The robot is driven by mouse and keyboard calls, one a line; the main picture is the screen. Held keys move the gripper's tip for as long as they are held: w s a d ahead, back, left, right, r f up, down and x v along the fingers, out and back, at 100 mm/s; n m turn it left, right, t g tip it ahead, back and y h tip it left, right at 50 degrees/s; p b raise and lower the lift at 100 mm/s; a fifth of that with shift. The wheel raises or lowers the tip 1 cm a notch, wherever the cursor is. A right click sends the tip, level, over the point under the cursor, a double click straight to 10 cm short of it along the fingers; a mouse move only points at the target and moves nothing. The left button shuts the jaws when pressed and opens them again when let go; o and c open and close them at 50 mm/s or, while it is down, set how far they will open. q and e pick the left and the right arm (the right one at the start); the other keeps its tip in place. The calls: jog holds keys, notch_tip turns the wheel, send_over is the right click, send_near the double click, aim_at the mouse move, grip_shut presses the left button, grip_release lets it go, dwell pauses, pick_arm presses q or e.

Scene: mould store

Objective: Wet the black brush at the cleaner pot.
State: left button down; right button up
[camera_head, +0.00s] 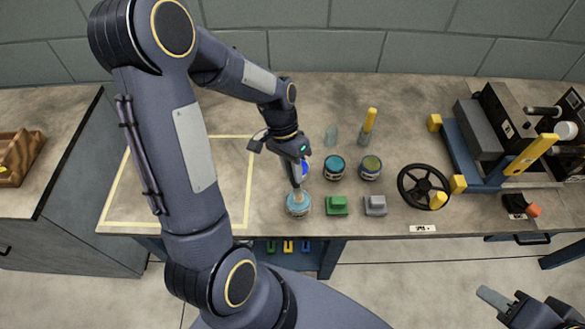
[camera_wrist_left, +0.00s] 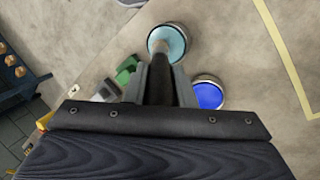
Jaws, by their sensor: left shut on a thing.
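My left gripper (camera_head: 299,172) is shut on the black brush (camera_wrist_left: 160,80), which points down, its dark handle between the fingers. The brush's pale lower end (camera_head: 297,196) is at the mouth of a round pot with pale blue contents (camera_head: 299,210). In the left wrist view the pale end overlaps this pot (camera_wrist_left: 175,41); I cannot tell how deep it reaches. No label on the pot is readable. My right gripper (camera_head: 497,300) is at the lower right, in front of the bench and away from the pots; its jaw opening is unclear.
A blue pot (camera_wrist_left: 208,94) stands close beside the left gripper. A teal pot (camera_head: 334,168), an olive pot (camera_head: 370,168), a green block (camera_head: 337,206) and a grey block (camera_head: 375,206) are to the right. A black handwheel (camera_head: 424,187) stands beyond. The yellow-taped area (camera_head: 180,185) is clear.

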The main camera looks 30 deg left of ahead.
pick_arm(q)
jog(key=shift+f+b, duration=0.45)
jog(key=shift+f, duration=0.15)
dwell(1.1)
jog(key=shift+r+p, duration=2.85)
jog(key=shift+r, duration=0.75)
